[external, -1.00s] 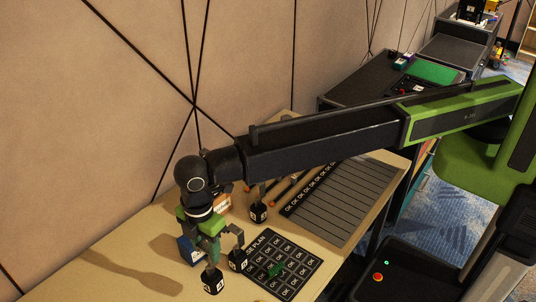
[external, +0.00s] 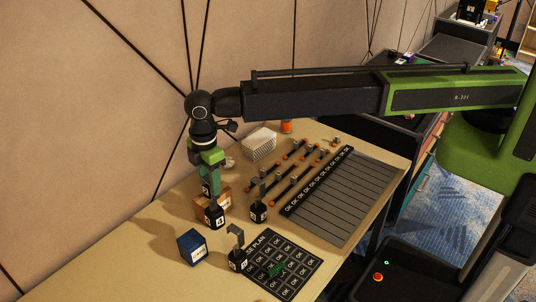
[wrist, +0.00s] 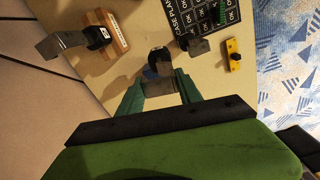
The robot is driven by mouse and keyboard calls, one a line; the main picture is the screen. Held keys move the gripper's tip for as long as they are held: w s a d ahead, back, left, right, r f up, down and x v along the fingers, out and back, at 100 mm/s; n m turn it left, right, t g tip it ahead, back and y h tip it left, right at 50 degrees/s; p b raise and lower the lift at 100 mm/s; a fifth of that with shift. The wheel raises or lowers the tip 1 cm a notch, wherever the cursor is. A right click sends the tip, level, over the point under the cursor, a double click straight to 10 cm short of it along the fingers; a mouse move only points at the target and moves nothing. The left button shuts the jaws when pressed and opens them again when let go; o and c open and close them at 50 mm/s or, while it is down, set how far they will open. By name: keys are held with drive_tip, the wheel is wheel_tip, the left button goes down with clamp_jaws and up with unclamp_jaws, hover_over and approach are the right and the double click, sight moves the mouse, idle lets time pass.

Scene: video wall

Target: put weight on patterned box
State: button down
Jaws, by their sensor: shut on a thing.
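My gripper (external: 211,192) is shut on a small black weight (external: 214,216) with a white number label, held upright below the fingers. In the external view the weight overlaps the brown box (external: 222,199); I cannot tell the gap between them. In the wrist view the fingers (wrist: 160,88) close around the dark held weight (wrist: 160,62). The white patterned box (external: 259,144) lies near the wall, beyond and to the right of my gripper, with nothing on it. Two other hooked weights stand on the table, one at the middle (external: 258,211) and one by the black mat (external: 237,261).
A blue box (external: 192,248) stands at the front left. The black mat (external: 285,262) with white lettering lies at the front right. Several rods with orange ends (external: 297,172) and a grey slatted panel (external: 345,200) lie to the right. The wall bounds the back.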

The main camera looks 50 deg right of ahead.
drive_tip(key=w+d+r+m+p, duration=0.1)
drive_tip(key=w+d, duration=0.4)
drive_tip(key=d, duration=0.5)
drive_tip(key=w+d+r+m+p, duration=0.2)
drive_tip(key=w+d, duration=0.3)
drive_tip(key=d, duration=0.5)
drive_tip(key=w+d+r+m+p, duration=0.1)
drive_tip(key=w+d, duration=0.3)
drive_tip(key=d, duration=0.6)
drive_tip(key=w+d+r+m+p, duration=0.1)
drive_tip(key=w+d+m, duration=0.1)
drive_tip(key=d, duration=1.3)
drive_tip(key=w+d+r+m, duration=0.1)
drive_tip(key=w+d, duration=0.1)
drive_tip(key=d, duration=1.3)
drive_tip(key=w+a+f+b, duration=0.5)
drive_tip(key=a+f+b, duration=0.1)
drive_tip(key=a, duration=0.5)
drive_tip(key=shift+f+b, duration=0.4)
drive_tip(key=shift+f, duration=0.2)
wheel_tip(320, 180, down, 4)
drive_tip(key=b, duration=0.4)
